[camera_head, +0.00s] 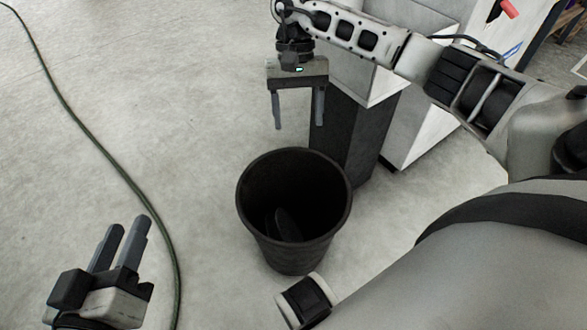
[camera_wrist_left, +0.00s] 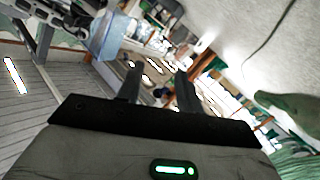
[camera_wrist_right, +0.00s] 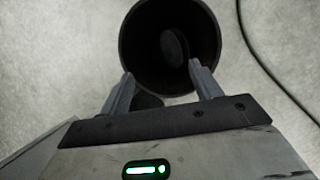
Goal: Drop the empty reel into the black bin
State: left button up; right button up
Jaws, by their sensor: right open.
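The black bin (camera_head: 261,222) stands upright on the floor in the middle of the head view. It also shows in the right wrist view (camera_wrist_right: 131,62), seen from above. A dark, rounded, flat object, which looks like the empty reel (camera_head: 287,225), lies tilted inside the bin. The reel also shows in the right wrist view (camera_wrist_right: 173,46). My right gripper (camera_head: 298,126) is open and empty, fingers pointing down, above and behind the bin in the head view. My left gripper (camera_head: 130,223) is at the lower left, away from the bin, with an empty gap between its fingers.
A dark column (camera_head: 345,125) and a white cabinet (camera_head: 425,125) stand behind the bin to the right. A dark green hose (camera_head: 97,145) runs along the floor at the left. The grey floor between hose and bin is clear.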

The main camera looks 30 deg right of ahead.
pick_arm(q)
jog(key=shift+s+a+f+m+y+p, duration=0.1)
jog(key=shift+a+f+m+y+p, duration=0.15)
jog(key=shift+f+p, duration=0.2)
pick_arm(e)
jog(key=v, duration=0.5)
jog(key=shift+r, duration=0.15)
pick_arm(q)
jog(key=shift+r, duration=0.1)
